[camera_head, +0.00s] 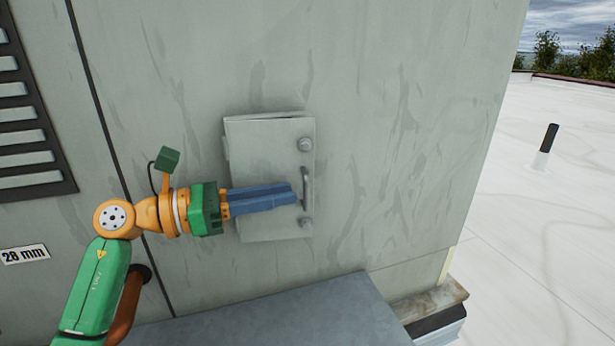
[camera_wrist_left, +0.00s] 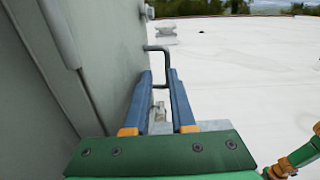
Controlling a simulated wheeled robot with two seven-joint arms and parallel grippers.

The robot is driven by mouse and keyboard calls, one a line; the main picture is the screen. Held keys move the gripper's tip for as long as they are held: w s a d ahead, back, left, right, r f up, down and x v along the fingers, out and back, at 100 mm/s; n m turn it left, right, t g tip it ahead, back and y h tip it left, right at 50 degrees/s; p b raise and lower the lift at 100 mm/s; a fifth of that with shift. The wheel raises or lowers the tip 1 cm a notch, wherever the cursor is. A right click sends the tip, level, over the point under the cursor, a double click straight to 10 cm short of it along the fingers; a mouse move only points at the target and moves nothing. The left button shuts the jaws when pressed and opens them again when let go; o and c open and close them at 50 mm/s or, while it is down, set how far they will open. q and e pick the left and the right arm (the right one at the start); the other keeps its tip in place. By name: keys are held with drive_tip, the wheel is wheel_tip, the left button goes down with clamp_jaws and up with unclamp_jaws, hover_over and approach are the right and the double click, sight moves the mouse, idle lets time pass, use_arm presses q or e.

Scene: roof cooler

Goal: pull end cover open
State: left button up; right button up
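The end cover (camera_head: 268,155) is a pale grey rectangular panel on the unit's wall, with a round knob (camera_head: 305,145) above its bar handle (camera_head: 307,187) and another below. It looks flush or nearly flush; I cannot tell whether it stands slightly ajar. My left gripper (camera_head: 295,194) reaches across the cover from the left, its blue fingertips at the handle. In the left wrist view, the fingers (camera_wrist_left: 160,72) are apart, with the handle (camera_wrist_left: 158,48) at the gap between their tips. Contact is not clear.
The grey wall (camera_head: 400,120) surrounds the cover, with a louvred vent (camera_head: 25,120) at the left. A grey ledge (camera_head: 290,318) runs below. The white roof (camera_head: 555,230) is open at the right, with a small dark-topped post (camera_head: 548,140).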

sight(306, 204)
use_arm(q)
drive_tip(key=p+x, duration=0.1)
drive_tip(key=x, duration=0.1)
drive_tip(key=s+x, duration=0.1)
drive_tip(key=x, duration=0.1)
drive_tip(key=shift+w+d+r+p, duration=0.15)
drive_tip(key=shift+d+p, duration=0.2)
drive_tip(key=shift+d, duration=0.15)
drive_tip(key=shift+r, duration=0.1)
clamp_jaws()
use_arm(e)
drive_tip(key=r, duration=0.1)
drive_tip(key=s+r, duration=0.1)
drive_tip(key=shift+r, duration=0.35)
drive_tip(key=shift+w, duration=0.15)
